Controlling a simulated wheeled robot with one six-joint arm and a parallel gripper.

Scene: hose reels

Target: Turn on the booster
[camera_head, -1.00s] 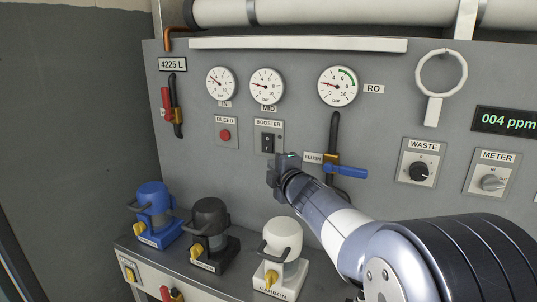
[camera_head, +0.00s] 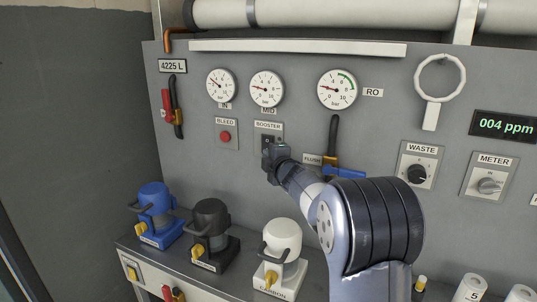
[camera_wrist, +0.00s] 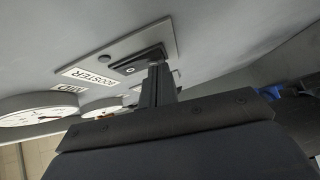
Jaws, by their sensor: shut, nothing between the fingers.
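The booster switch (camera_wrist: 138,64) is a black rocker on a light plate labelled BOOSTER (camera_head: 268,126), set in the grey panel. In the head view my gripper (camera_head: 270,154) covers the lower part of the rocker. In the wrist view (camera_wrist: 155,68) the closed fingertips are at one end of the rocker, the end away from the "O" mark. They look to be touching it or very close; I cannot tell which. The gripper is shut and empty. A small dark round spot, perhaps an unlit lamp (camera_wrist: 173,57), is on the plate.
The red BLEED button (camera_head: 225,137) is left of the switch. The blue-handled FLUSH valve (camera_head: 345,173) is close on the right, partly behind my arm. Blue, black and white filter housings (camera_head: 283,240) stand on the ledge below. Pressure gauges (camera_head: 267,89) are above.

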